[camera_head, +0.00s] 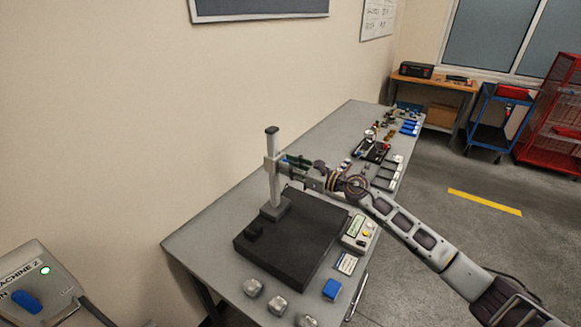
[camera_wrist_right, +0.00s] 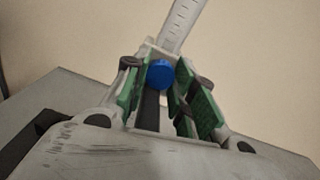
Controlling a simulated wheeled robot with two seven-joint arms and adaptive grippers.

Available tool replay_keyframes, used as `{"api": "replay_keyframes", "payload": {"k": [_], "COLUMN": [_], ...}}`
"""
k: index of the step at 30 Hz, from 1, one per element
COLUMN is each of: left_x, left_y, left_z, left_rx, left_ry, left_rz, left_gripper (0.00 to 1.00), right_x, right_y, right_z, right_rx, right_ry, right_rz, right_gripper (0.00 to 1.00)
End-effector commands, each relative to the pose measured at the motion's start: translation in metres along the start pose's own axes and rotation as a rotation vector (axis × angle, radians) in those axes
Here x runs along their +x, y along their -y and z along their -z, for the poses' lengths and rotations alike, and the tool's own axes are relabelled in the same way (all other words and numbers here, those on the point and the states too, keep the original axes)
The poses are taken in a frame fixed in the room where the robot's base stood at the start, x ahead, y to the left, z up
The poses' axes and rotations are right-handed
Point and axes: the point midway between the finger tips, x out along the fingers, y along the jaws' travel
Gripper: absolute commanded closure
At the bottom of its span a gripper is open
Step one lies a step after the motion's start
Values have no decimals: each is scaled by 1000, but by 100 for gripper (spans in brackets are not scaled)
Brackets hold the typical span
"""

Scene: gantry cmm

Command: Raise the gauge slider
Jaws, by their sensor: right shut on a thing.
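The height gauge stands on the table with a pale upright column (camera_head: 274,187) capped in black. The gauge slider (camera_head: 269,167) is a grey block high on the column, below the cap. My right gripper (camera_head: 289,164) reaches it from the right and is shut on it. In the right wrist view, a round blue knob (camera_wrist_right: 160,75) on the slider sits between the green finger pads of my right gripper (camera_wrist_right: 168,88), and the marked scale of the column (camera_wrist_right: 181,22) rises behind. The exact contact is partly hidden by the fingers. My left gripper is out of view.
A black plate (camera_head: 290,245) lies around the gauge's foot on the grey table (camera_head: 215,235). A control box (camera_head: 359,231), a blue block (camera_head: 331,289) and several grey metal pieces lie near the front edge. More small parts fill the table's far end. Wall stands at left.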

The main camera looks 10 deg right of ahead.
Motion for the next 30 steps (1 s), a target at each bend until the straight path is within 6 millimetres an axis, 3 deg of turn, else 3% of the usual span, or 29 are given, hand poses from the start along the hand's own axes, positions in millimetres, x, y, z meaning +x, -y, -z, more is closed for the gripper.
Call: {"api": "replay_keyframes", "payload": {"k": [9,10,15,30], "left_x": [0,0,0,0], "left_y": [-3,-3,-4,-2], "left_z": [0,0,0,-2], "left_rx": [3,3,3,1], "left_ry": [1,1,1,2], "left_rz": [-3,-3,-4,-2], "left_gripper": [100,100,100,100], "right_x": [0,0,0,-4], "right_y": [1,1,0,0], "right_z": [-1,-1,0,1], "right_rx": [-1,-1,0,0], "right_ry": [2,2,1,-1], "right_rz": [2,2,1,0], "right_gripper": [100,72,50,50]}}
